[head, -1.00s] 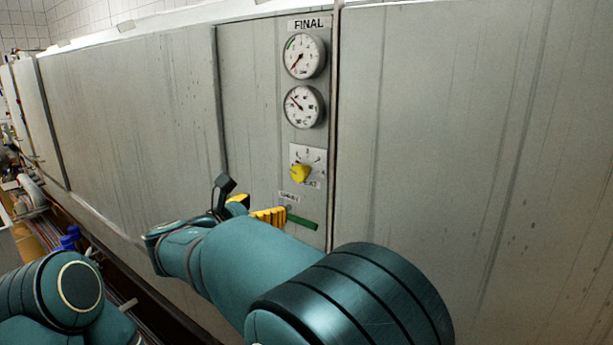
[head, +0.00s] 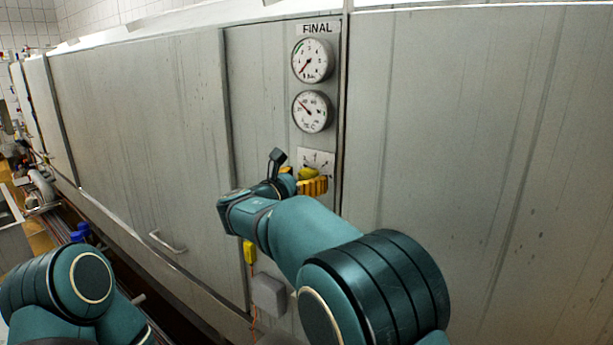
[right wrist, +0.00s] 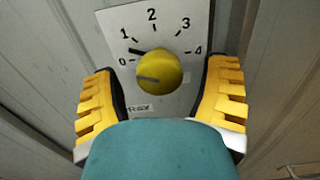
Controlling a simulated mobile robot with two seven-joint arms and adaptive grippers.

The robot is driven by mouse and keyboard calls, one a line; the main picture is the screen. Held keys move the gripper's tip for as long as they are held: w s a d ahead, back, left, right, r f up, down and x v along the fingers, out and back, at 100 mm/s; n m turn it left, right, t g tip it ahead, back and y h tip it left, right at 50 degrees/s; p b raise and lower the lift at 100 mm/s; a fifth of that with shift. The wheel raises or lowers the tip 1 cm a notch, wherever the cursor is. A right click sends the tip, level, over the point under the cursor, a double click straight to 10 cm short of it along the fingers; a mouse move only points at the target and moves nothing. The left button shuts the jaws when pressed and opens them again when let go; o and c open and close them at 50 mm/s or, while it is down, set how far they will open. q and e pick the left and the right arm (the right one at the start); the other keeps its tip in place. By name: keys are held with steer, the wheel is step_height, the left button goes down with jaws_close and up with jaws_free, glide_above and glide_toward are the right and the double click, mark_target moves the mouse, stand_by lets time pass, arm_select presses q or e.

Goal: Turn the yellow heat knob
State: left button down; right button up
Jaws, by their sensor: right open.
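The yellow heat knob (right wrist: 160,71) sits on a pale plate (right wrist: 190,30) marked 0 to 4 in the right wrist view. A dark mark on the plate lies near 0 and 1, and a grey line crosses the knob's face. My right gripper (right wrist: 159,95) is open, its yellow ribbed fingers to the left and right of the knob, with no contact visible. In the head view the knob (head: 309,173) shows just above my right gripper (head: 300,183), partly hidden by it. My left gripper is out of the picture; only part of that arm shows at lower left.
Two round gauges, an upper one (head: 312,61) and a lower one (head: 312,111), sit above the knob under a FINAL label (head: 317,29). A grey box (head: 268,294) and a door handle (head: 167,242) are lower on the metal wall. The wall right of the panel is bare.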

steer(key=shift+w+d, duration=0.25)
steer(key=shift+w, duration=0.1)
steer(key=c, duration=1.2)
